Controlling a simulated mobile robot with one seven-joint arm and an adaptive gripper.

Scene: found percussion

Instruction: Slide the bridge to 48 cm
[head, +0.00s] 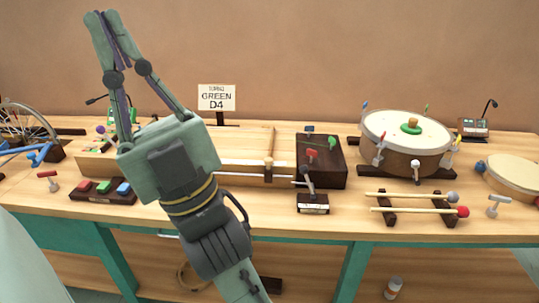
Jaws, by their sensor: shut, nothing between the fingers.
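My gripper (101,15) is raised high at the upper left, in front of the wall, with its fingertips together and nothing between them. Below it lies a long pale wooden box (245,148), which looks like the string instrument that carries the bridge. A small upright wooden piece (268,168) with a rounded top stands at the front of its right part; it may be the bridge, but I cannot be sure. My gripper is well apart from it, up and to the left. My arm hides the box's middle, and no scale marks can be read.
A sign (216,98) reading "GREEN D4" stands behind the box. A dark box with coloured knobs (321,160), a drum (406,143) and two mallets (415,203) are to the right. Coloured buttons (103,190) sit front left. The bench's front strip is partly clear.

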